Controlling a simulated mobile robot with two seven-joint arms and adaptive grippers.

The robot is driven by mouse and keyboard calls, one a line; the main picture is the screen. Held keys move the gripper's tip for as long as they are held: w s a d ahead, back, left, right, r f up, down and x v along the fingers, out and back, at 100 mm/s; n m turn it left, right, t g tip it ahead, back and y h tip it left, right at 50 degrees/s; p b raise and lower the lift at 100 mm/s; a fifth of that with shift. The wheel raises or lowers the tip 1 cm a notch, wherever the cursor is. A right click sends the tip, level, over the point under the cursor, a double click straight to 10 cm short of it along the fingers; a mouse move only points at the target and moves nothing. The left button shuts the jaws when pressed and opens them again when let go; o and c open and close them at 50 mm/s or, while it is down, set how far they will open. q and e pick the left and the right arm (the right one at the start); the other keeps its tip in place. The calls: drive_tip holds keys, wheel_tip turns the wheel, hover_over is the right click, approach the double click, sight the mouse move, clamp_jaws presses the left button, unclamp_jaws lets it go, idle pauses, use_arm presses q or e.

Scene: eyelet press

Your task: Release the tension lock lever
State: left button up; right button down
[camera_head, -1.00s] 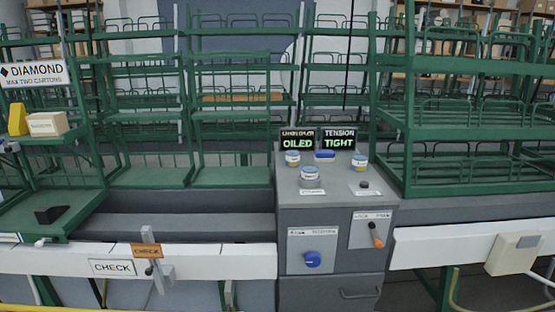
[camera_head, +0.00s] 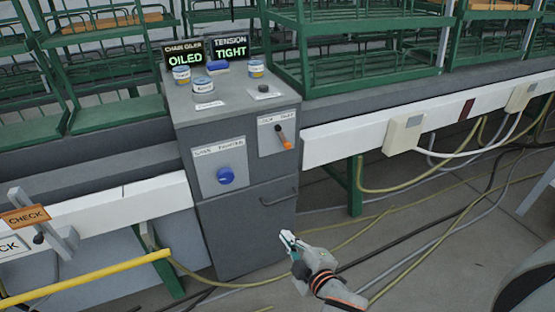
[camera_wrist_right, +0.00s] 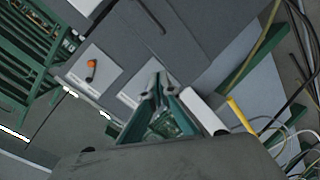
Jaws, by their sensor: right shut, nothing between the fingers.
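The tension lock lever (camera_head: 283,137) is a dark lever with an orange tip on a white plate on the front of the grey cabinet (camera_head: 235,225). It hangs down and slightly right. In the right wrist view the orange-tipped lever (camera_wrist_right: 91,64) shows at the upper left. The tension display (camera_head: 231,47) reads TIGHT. My right gripper (camera_head: 287,237) is shut and empty, in front of the cabinet, below the lever and apart from it. Its fingers (camera_wrist_right: 160,88) also show in the right wrist view. My left gripper is not in view.
A blue knob (camera_head: 226,176) sits on a plate left of and below the lever. A drawer handle (camera_head: 280,197) is below. Several tins and a dark button (camera_head: 263,89) are on the cabinet top. A white rail (camera_head: 350,140) runs right. Cables lie on the floor.

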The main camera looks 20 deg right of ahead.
drive_tip(key=w+d+r+n+t+h+b, duration=0.25)
drive_tip(key=w+r+n+b, duration=0.2)
drive_tip(key=w, duration=0.55)
drive_tip(key=n+t+b, duration=0.1)
drive_tip(key=n+b, duration=0.1)
approach(284, 138)
drive_tip(key=w+a+f, duration=0.4)
drive_tip(key=a, duration=0.1)
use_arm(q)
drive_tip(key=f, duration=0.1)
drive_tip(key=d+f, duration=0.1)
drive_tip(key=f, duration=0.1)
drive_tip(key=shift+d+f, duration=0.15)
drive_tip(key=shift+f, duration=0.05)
use_arm(e)
drive_tip(key=d, duration=0.1)
drive_tip(key=d+r, duration=0.1)
drive_tip(key=d+h, duration=0.1)
drive_tip(key=shift+w+d+r, duration=0.2)
drive_tip(key=shift+w+r, duration=0.15)
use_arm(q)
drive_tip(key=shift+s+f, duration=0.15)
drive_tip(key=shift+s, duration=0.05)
